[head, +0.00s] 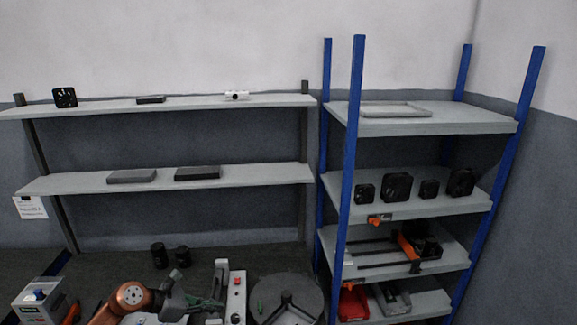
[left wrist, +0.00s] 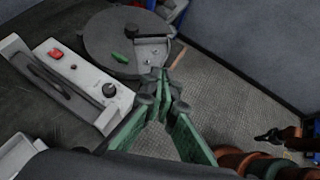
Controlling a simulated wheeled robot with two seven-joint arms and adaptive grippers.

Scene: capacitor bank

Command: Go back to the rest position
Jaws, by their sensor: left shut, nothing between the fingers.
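My left gripper (head: 212,303) shows low in the head view, its arm coming in from the bottom left with a copper-coloured joint. In the left wrist view its green fingers (left wrist: 164,88) meet at the tips, shut with nothing between them. The tips appear in front of the near edge of a round grey disc (left wrist: 105,45); whether they touch anything there I cannot tell.
The disc and a pale control box (head: 236,296) with a red button are close beside my left gripper. Two black cylinders (head: 158,255) stand behind on the dark bench. A blue-posted rack (head: 420,121) stands right, wall shelves (head: 230,176) behind. Floor (left wrist: 235,95) shows clear beyond the bench.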

